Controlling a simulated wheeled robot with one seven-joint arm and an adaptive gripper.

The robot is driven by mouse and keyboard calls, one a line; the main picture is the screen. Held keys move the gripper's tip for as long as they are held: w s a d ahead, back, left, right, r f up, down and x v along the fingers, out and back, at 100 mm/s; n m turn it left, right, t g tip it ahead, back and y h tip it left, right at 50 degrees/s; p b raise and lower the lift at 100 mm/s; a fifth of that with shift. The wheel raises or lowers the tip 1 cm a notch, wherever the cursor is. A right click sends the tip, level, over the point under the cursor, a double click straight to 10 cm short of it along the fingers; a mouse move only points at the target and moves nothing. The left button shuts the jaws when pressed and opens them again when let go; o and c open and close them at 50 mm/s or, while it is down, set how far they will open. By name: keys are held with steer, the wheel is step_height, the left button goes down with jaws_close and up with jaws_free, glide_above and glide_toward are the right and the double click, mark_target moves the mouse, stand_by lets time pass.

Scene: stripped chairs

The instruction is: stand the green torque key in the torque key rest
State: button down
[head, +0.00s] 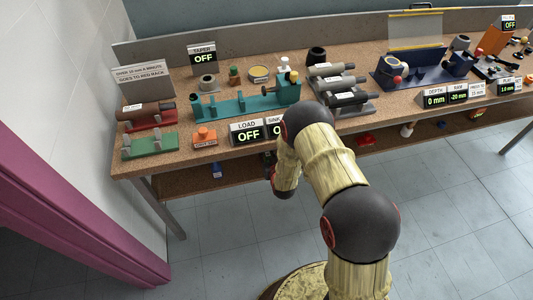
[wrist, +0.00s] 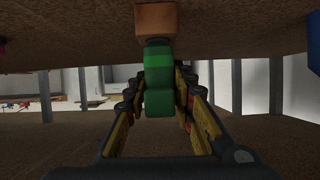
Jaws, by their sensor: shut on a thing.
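In the wrist view my gripper (wrist: 161,84) is shut on the green torque key (wrist: 160,78), a stubby green piece between the yellow-and-black fingers. A brown-orange block (wrist: 155,19) shows directly beyond its upper end; I cannot tell whether it is part of the key or a separate thing. In the head view my gripper is mostly hidden behind my arm, at the front of the bench below its top, and the key does not show. I cannot make out which thing is the torque key rest.
A lower shelf (head: 190,181) holds a small blue thing (head: 217,170) and a red one (head: 366,140). The floor in front is free.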

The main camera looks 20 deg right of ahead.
steer(key=c, duration=1.4)
jaws_free()
steer(key=shift+s, duration=0.1)
steer(key=v, duration=1.2)
steer(key=shift+f, duration=0.1)
